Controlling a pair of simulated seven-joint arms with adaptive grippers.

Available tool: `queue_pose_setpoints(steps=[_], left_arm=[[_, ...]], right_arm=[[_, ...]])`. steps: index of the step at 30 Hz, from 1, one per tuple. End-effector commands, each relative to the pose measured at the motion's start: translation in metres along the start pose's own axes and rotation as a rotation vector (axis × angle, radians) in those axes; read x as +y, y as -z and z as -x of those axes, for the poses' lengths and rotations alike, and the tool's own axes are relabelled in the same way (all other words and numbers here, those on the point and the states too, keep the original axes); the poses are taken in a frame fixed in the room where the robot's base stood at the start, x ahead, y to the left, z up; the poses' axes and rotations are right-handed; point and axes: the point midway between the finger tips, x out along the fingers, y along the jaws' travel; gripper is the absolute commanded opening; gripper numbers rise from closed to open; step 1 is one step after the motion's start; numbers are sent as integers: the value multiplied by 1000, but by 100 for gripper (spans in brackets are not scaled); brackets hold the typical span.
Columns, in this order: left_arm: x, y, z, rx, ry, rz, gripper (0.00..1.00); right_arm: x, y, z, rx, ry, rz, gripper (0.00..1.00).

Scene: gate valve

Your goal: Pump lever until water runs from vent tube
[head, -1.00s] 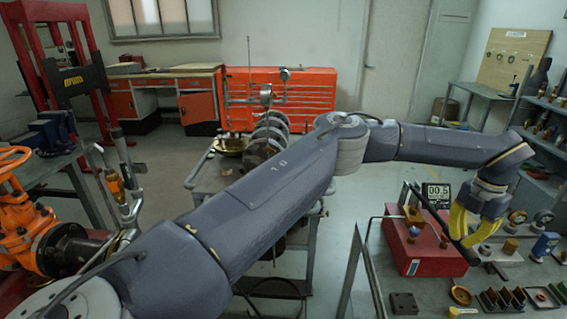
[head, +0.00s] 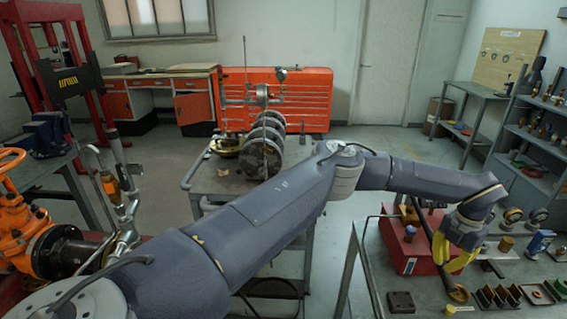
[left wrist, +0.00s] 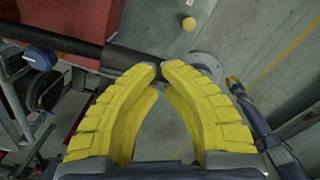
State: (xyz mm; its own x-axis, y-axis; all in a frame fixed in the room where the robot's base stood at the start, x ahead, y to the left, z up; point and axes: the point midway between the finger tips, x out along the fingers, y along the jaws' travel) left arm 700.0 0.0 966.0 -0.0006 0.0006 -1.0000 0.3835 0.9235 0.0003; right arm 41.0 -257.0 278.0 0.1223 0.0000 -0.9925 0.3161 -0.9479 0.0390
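The red pump box (head: 402,248) stands on the right bench, partly behind my left arm. A thin tube (head: 368,222) bends down at its left side; I see no water from it. The black lever (left wrist: 85,46) crosses the upper left of the left wrist view to my fingertips; in the head view it is mostly hidden. My left gripper (head: 451,268) is at the pump's front right. In the left wrist view its yellow fingers (left wrist: 160,71) nearly meet at the tips, over the lever's end, not clearly around it.
A dark block (head: 401,302), a brass disc (head: 458,295) and slotted holders (head: 497,297) lie at the bench's front. Gauges (head: 512,217) and a blue fitting (head: 540,243) stand right of the gripper. An orange valve (head: 25,235) is at far left.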

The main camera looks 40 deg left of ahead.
Motion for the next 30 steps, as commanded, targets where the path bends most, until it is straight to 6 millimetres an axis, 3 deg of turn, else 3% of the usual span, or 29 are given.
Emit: queue_pose_setpoints(steps=[8, 11, 30], left_arm=[[0, 0, 2, 0, 0, -1, 0], [0, -1, 11, -2, -1, -1, 0], [0, 0, 117, -3, -1, -1, 0]], right_arm=[[0, 0, 0, 0, 0, 0, 0], [0, 0, 0, 0, 0, 0, 0], [0, 0, 0, 0, 0, 0, 0]])
